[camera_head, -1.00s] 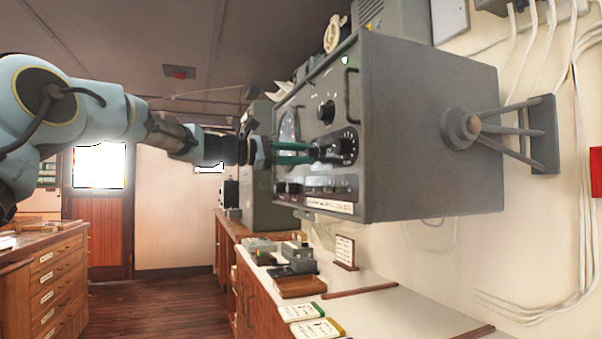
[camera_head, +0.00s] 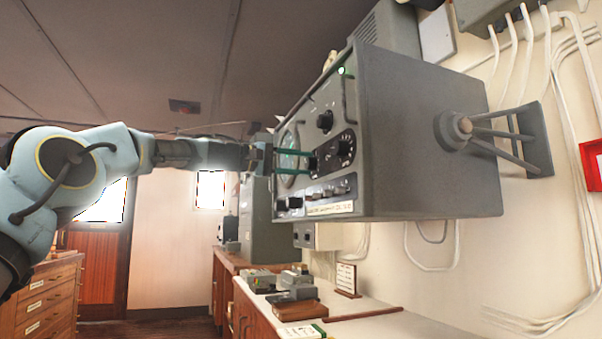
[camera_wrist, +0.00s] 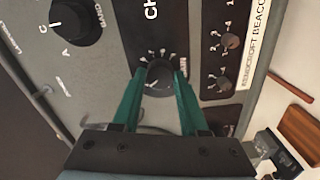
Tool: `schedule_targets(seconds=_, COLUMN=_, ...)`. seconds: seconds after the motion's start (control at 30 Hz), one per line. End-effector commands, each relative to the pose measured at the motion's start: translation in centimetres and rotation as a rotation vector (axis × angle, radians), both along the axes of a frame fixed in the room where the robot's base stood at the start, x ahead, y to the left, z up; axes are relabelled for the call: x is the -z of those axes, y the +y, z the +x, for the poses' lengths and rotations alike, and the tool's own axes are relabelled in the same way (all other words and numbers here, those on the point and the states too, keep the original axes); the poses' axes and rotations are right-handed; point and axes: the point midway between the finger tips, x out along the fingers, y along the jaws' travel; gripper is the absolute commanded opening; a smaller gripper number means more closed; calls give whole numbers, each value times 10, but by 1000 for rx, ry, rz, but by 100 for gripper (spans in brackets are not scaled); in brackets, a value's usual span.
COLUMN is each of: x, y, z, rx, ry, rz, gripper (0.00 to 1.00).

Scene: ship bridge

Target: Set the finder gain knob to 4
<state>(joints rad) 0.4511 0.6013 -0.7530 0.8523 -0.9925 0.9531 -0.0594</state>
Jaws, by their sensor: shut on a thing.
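The finder gain knob (camera_wrist: 160,72) is a black round knob on a black dial plate with small white numerals, labelled GAIN, in the wrist view. My gripper (camera_wrist: 159,76) has its two green fingers on opposite sides of this knob, shut on it. The knob's pointer and exact setting cannot be read. In the head view, my gripper (camera_head: 313,164) reaches from the left to the front panel of the grey finder box (camera_head: 430,140).
A BAND knob (camera_wrist: 72,18) sits beside the gain knob, and two small knobs (camera_wrist: 229,40) (camera_wrist: 224,84) lie on its other side. The box hangs from a wall bracket (camera_head: 535,140). Below is a counter (camera_head: 375,318) with small devices.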

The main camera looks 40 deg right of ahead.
Motion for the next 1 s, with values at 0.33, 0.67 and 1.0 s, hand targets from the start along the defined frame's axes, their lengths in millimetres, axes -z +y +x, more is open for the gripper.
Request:
schedule_targets(seconds=0.33, x=3, y=0, z=0, rx=2, ry=-200, rz=-76, gripper=0)
schedule_targets(seconds=0.67, x=2, y=-1, z=0, rx=2, ry=-272, rz=-103, gripper=0)
schedule_targets(seconds=1.0, x=2, y=-1, z=-1, rx=3, ry=-276, rz=-104, gripper=0)
